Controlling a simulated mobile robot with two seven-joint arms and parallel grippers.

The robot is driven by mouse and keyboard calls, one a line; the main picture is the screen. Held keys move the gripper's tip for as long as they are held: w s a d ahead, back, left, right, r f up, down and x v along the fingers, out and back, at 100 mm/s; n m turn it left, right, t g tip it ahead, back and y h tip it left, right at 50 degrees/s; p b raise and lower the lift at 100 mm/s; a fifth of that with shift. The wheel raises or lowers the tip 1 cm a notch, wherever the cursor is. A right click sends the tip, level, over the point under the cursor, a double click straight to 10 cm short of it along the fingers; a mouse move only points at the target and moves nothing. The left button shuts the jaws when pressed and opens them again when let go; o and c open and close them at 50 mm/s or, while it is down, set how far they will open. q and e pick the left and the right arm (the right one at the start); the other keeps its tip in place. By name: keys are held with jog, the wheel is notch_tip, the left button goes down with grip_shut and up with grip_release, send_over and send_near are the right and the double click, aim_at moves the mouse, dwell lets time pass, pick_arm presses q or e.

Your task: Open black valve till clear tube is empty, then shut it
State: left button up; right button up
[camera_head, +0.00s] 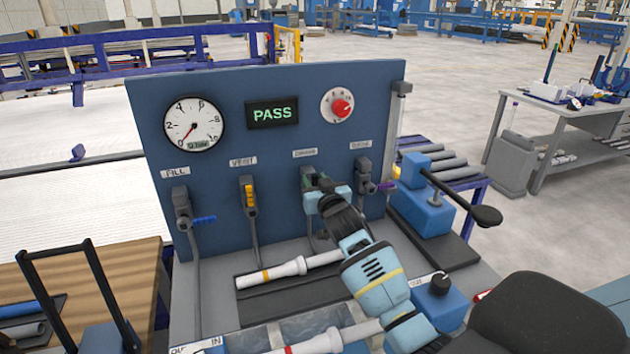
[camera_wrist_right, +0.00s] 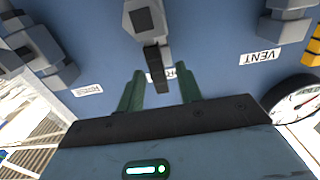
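The black valve (camera_wrist_right: 157,70) is the third from the left on the blue panel. Its black handle lies between the two green fingers of my right gripper (camera_wrist_right: 158,92) in the right wrist view, with gaps on both sides. In the head view my right gripper (camera_head: 322,184) is in front of this valve and hides most of it. A narrow clear tube (camera_head: 395,135) with a grey cap stands at the panel's right edge. Its liquid level is too small to tell. My left gripper is not in view.
A blue-handled valve (camera_head: 182,210) and a yellow-handled valve (camera_head: 249,196) are to the left; a purple-handled valve (camera_head: 366,182) is close on the right. The panel (camera_head: 240,90) holds a gauge (camera_head: 193,125), PASS display (camera_head: 272,113) and red knob (camera_head: 341,107). White-ended pipes (camera_head: 290,268) lie below.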

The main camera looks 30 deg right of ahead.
jog(key=shift+w+d, duration=0.1)
jog(key=shift+w, duration=0.3)
grip_shut()
